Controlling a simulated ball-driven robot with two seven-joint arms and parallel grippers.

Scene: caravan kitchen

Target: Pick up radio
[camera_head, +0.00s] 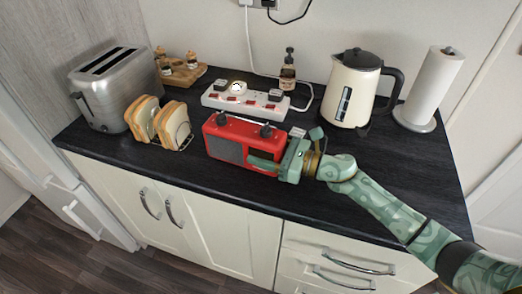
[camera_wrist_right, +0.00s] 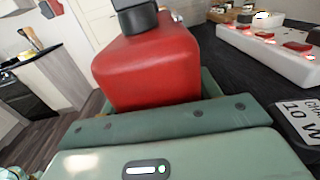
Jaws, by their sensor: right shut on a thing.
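My right gripper (camera_head: 268,160) comes in from the right and is shut on the radio's right end. One green finger lies across its front; the other is mostly hidden behind it. My left gripper is not in view.
A white power strip (camera_head: 243,101) lies close behind the radio. A toast rack with bread (camera_head: 160,122) and a toaster (camera_head: 110,85) stand left. A cream kettle (camera_head: 353,92) and a paper towel roll (camera_head: 430,88) stand at the back right. The front right worktop is mostly clear.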

